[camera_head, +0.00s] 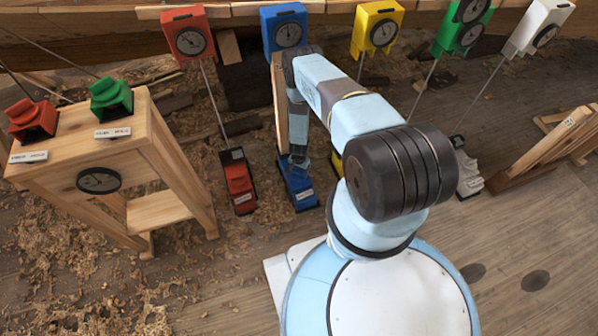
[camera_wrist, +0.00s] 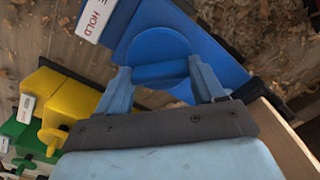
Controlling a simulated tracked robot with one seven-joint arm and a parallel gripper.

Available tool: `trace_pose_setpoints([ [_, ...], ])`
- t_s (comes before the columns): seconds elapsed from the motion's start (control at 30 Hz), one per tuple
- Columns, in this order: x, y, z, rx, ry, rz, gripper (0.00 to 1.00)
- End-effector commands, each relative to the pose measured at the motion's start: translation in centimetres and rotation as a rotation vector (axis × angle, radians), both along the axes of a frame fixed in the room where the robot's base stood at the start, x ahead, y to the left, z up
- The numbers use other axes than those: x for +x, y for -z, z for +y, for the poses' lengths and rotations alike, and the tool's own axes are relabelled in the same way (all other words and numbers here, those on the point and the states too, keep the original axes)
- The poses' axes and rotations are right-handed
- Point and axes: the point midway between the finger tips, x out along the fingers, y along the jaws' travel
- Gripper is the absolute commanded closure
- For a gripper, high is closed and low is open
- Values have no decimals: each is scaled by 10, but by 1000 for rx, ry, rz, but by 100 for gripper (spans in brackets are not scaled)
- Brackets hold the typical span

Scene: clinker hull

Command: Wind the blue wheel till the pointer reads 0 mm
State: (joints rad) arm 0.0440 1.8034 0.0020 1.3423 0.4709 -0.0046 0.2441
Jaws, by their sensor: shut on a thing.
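The blue wheel (camera_wrist: 158,42) is a round disc with a raised grip bar on the blue base unit (camera_wrist: 208,44), which has a white label reading HOLD. My gripper (camera_wrist: 161,72) is shut on the blue wheel's grip bar, with one finger at each end. In the head view the blue base unit (camera_head: 299,190) stands on the floor, and my gripper (camera_head: 297,158) is over it, partly hiding it. The blue gauge (camera_head: 284,14) hangs above on the hull plank. Its dial (camera_head: 288,35) has a thin dark pointer; its exact reading is too small to tell.
Red (camera_head: 186,20), yellow (camera_head: 379,13), green and white gauges hang alongside. A red base unit (camera_head: 238,185) stands close left of the blue one. A wooden stand (camera_head: 150,155) is at left. In the wrist view a yellow unit (camera_wrist: 70,98) and a wooden board (camera_wrist: 285,140) flank my gripper.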

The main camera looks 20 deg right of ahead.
Motion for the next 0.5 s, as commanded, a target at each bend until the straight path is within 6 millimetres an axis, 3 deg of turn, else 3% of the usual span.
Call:
trace_pose_setpoints([
  [0.5,0,0,0,1,109,-1,62],
])
